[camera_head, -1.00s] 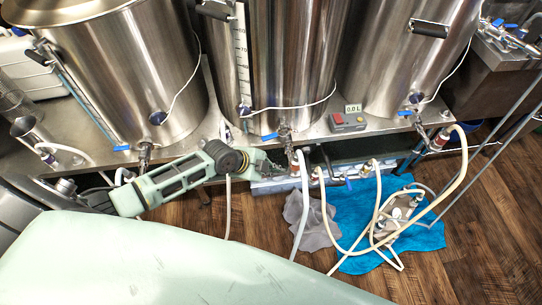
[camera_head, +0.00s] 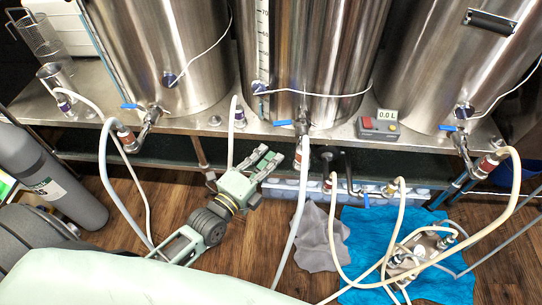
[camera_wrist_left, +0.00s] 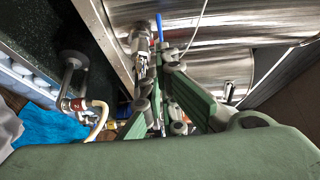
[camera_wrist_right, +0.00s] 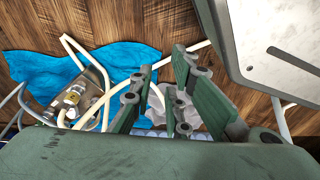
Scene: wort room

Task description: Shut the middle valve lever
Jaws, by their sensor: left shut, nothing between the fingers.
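The middle valve lever (camera_head: 283,123) is a small blue handle at the foot of the middle steel tank (camera_head: 318,60). It points left from its valve, across the outlet. It also shows as a blue upright handle in the left wrist view (camera_wrist_left: 159,27). My left gripper (camera_head: 272,160) is shut and empty, below and a little left of the lever, apart from it in the head view. In the left wrist view its fingers (camera_wrist_left: 157,75) lie close together below the lever. My right gripper (camera_wrist_right: 160,75) shows only in its wrist view, open and empty above the floor.
Similar blue levers sit at the left tank (camera_head: 131,106) and right tank (camera_head: 447,128). A pale hose (camera_head: 297,215) hangs from the middle valve. A grey box with a display (camera_head: 378,127) stands on the steel bench. A pump (camera_head: 422,256) with hoses rests on a blue cloth (camera_head: 370,228).

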